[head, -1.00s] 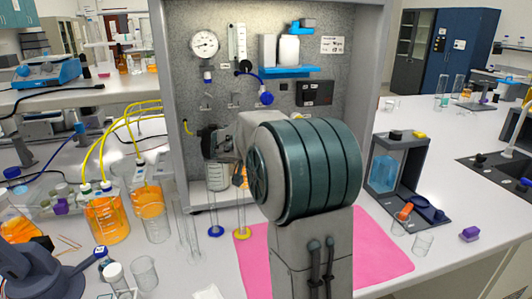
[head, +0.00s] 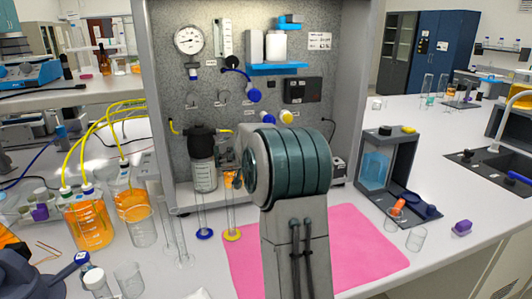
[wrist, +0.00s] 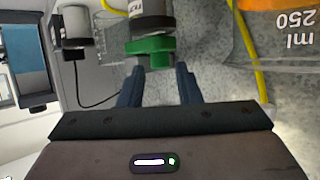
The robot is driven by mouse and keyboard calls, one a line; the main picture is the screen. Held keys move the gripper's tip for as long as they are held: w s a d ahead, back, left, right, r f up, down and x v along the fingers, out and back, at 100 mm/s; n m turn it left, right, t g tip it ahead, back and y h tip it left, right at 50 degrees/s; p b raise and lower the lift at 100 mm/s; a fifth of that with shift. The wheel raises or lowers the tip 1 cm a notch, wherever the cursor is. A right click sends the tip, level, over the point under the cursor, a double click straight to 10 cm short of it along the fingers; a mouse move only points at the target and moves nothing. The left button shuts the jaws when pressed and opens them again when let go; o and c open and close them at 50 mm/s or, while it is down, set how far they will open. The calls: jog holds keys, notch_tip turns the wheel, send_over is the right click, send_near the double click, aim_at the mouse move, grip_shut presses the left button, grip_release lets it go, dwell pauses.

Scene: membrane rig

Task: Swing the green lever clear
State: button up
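The green lever (wrist: 150,46) shows in the wrist view, on the end of a grey and black cylindrical fitting (wrist: 150,18). Its short tab lies at the fingertips of my gripper (wrist: 160,72). The two dark blue fingers are spread apart, with the tab at or between their tips; whether they touch it I cannot tell. In the head view my arm hides the gripper and the lever, in front of the grey rig panel (head: 262,40).
A black-capped bottle (head: 203,170) stands left of my arm in the rig. Orange-filled bottles (head: 88,222) with yellow tubes are farther left. A pink mat (head: 365,245) lies under my arm. A dark stand (head: 388,165) is at the right.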

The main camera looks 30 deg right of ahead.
jog(key=shift+x, duration=1.15)
grip_shut()
jog(key=shift+s+f+b, duration=0.1)
jog(key=shift+b, duration=0.35)
jog(key=shift+s+f+n+b, duration=0.1)
jog(key=shift+n+b, duration=0.2)
jog(key=shift+b, duration=0.3)
jog(key=shift+s+n+t+y+b, duration=0.2)
jog(key=shift+n+t+y+b, duration=0.2)
jog(key=shift+t+b, duration=0.55)
jog(key=shift+r, duration=0.25)
